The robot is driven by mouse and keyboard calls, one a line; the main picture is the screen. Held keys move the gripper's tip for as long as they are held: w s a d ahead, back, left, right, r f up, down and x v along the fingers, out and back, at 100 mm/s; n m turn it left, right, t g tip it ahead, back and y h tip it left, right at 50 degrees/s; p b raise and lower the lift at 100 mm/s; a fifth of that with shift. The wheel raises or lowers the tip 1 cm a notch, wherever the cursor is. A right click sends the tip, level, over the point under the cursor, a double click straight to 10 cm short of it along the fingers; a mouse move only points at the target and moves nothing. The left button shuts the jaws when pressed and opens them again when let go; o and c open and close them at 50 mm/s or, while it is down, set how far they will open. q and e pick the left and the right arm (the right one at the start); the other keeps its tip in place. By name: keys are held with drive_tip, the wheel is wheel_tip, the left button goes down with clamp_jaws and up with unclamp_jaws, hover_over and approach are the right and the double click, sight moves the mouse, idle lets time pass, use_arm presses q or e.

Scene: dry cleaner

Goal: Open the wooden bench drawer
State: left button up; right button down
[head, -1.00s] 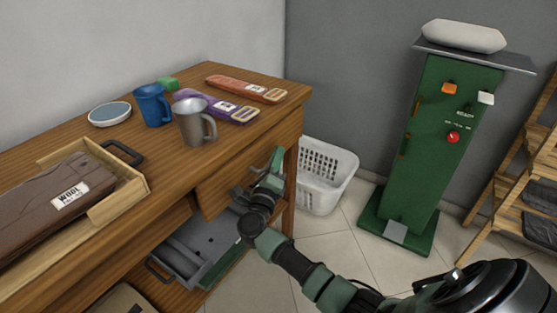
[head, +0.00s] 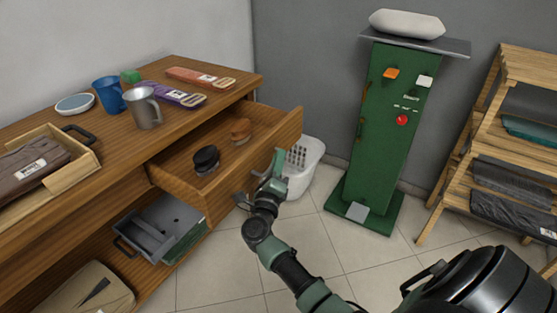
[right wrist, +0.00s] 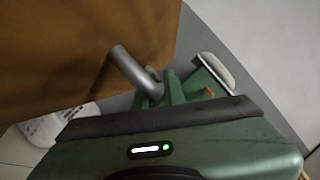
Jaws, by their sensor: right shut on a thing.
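The wooden bench (head: 120,140) stands along the left wall. Its drawer (head: 262,168) is pulled well out toward me, and a black-topped brush (head: 206,159) and a brown brush (head: 241,129) lie inside. My right gripper (head: 262,185) is at the drawer front and shut on its metal handle. In the right wrist view the grey handle (right wrist: 136,72) runs from the wooden front down to the jaws (right wrist: 165,95). The left gripper is not in view.
On the bench top are a blue mug (head: 108,95), a metal mug (head: 145,108) and a wooden tray (head: 82,172). A grey toolbox (head: 160,228) sits on the lower shelf. A white basket (head: 305,165), green machine (head: 385,125) and wooden rack (head: 510,130) stand behind. Floor in front is clear.

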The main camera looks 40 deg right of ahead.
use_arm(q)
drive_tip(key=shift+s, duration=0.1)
use_arm(e)
drive_tip(key=shift+s, duration=0.1)
drive_tip(key=c, duration=1.8)
unclamp_jaws()
drive_tip(key=shift+o, duration=0.2)
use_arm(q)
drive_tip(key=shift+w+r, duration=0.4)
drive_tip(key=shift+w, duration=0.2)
use_arm(e)
drive_tip(key=v, duration=0.8)
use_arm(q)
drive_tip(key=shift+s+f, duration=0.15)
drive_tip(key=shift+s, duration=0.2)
